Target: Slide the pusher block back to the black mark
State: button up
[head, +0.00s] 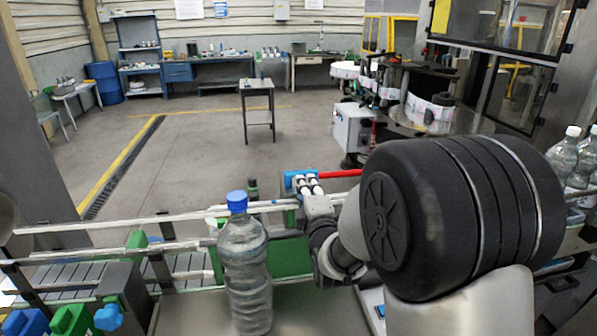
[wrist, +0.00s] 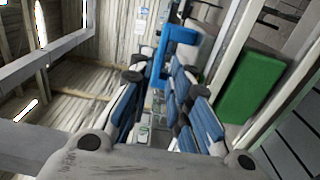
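My gripper (head: 308,184) reaches over the conveyor rail in the head view, its fingers pointing away from the camera. In the wrist view the two fingers of my gripper (wrist: 163,75) are parted, with a visible gap between their blue pads. A blue bracket-like piece (wrist: 182,36), which may be the pusher block, shows at the fingertips. In the head view a blue piece (head: 291,178) sits just beside the fingertips, and a red bar (head: 340,173) runs right from there. I cannot tell whether the fingers touch the blue piece. I cannot make out the black mark.
A water bottle with a blue cap (head: 247,265) stands close, left of my arm. A metal rail (head: 120,222) runs along the conveyor. A green block (wrist: 251,84) lies right of the fingers. The labelling machine (head: 405,110) stands behind; open floor lies at the back left.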

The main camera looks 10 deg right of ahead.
aim_at(301, 171)
jog(key=w, duration=0.7)
jog(key=shift+w, duration=0.1)
jog(key=shift+c, duration=0.3)
grip_shut()
